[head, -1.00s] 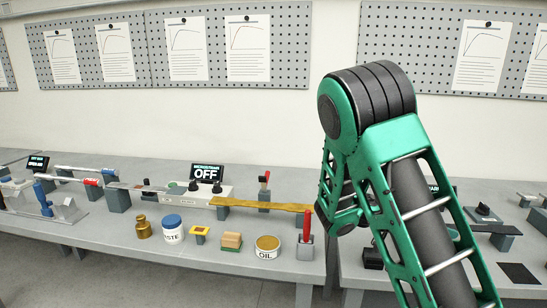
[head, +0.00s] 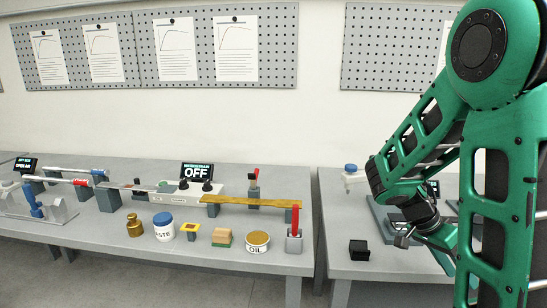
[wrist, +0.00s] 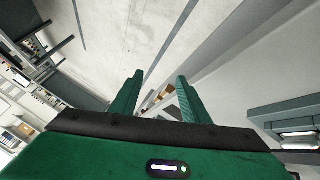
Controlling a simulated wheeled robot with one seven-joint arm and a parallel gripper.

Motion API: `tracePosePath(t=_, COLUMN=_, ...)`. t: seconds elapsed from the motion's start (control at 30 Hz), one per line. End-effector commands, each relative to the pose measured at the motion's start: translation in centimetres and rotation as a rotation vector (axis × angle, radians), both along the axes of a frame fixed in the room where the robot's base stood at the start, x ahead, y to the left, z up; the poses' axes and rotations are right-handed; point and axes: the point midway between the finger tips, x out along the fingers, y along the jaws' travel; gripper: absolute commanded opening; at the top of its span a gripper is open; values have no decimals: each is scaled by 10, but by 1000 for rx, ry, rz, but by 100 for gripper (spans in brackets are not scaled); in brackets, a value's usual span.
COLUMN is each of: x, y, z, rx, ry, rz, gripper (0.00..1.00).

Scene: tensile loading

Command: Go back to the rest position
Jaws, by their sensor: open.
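My gripper (wrist: 159,82) shows in the wrist view with its two green fingers apart and nothing between them. Beyond the fingers there is pale floor and the edges of furniture. In the head view my green arm fills the right side, bent, with its wrist low over the right bench (head: 350,285). The fingers are hard to make out there, as arm links cover part of that area.
A small black block (head: 359,250) stands on the right bench. A gap separates the benches.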

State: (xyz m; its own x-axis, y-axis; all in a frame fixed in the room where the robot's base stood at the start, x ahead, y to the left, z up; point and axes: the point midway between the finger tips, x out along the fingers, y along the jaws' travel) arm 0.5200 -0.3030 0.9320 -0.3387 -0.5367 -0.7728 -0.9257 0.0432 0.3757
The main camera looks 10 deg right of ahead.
Motion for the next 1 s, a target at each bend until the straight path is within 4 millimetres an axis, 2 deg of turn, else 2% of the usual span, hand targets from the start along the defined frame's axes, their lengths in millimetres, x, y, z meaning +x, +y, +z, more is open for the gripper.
tracePosePath(t=0.2, x=-32, y=30, z=4, rx=297, ry=2, rz=179, gripper=42)
tracePosePath(t=0.5, x=-70, y=82, z=23, rx=593, ry=-37, rz=540, gripper=42)
tracePosePath(t=0.8, x=-98, y=123, z=40, rx=711, ry=-64, rz=854, gripper=42)
tracePosePath(t=1.0, x=-102, y=130, z=42, rx=723, ry=-66, rz=908, gripper=42)
